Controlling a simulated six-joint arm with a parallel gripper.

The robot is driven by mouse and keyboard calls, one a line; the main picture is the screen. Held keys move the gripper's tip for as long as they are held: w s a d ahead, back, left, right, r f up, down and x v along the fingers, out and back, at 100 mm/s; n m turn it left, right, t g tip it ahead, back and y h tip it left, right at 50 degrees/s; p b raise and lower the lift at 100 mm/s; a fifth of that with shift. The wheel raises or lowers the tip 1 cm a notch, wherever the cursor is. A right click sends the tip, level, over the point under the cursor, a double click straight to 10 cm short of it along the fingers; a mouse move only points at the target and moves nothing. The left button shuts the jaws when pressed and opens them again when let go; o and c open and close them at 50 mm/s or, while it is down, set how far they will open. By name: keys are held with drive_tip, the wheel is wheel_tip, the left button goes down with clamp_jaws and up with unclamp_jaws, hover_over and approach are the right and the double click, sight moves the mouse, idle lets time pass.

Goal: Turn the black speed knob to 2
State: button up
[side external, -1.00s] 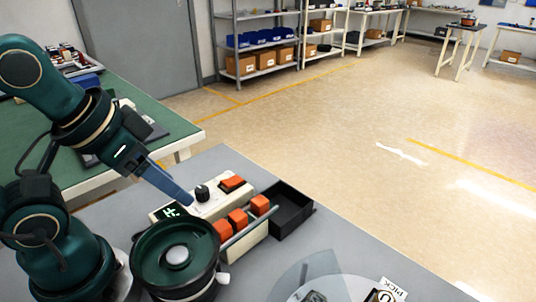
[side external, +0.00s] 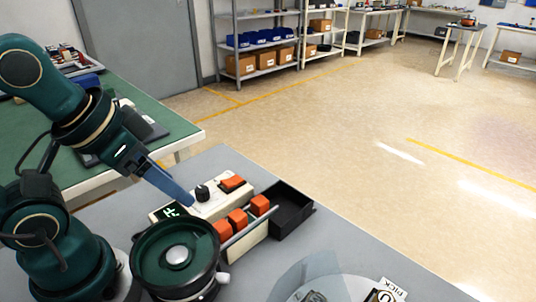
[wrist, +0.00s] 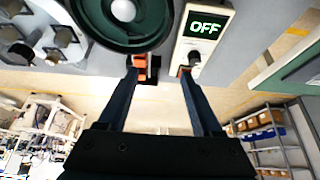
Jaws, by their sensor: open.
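The black speed knob (side external: 202,192) stands on top of a cream control box (side external: 218,205), between a green-lit display (side external: 170,211) and an orange rocker switch (side external: 232,183). In the wrist view the display (wrist: 204,27) reads OFF, and the knob (wrist: 194,57) is partly behind my right-hand finger. My gripper (wrist: 159,72) is open with nothing between its fingers. In the side view my gripper (side external: 188,199) is just left of the knob and close to it. I cannot tell whether a finger touches it. The knob's pointer setting is too small to read.
A dark green bowl feeder (side external: 150,250) stands in front of the box. Orange blocks (side external: 238,218) sit on the rail beside it, leading to a black open tray (side external: 291,212). A clear disc (side external: 318,275) lies at the lower right. The grey table behind the box is clear.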

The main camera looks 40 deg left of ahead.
drive_tip(key=n, duration=0.1)
drive_tip(key=n+g, duration=0.5)
drive_tip(key=n, duration=0.9)
hover_over(202, 189)
wheel_tip(202, 189, down, 5)
drive_tip(key=shift+w+d+f, duration=0.1)
drive_tip(key=shift+f+g, duration=0.3)
drive_tip(key=shift+f, duration=2.45)
clamp_jaws()
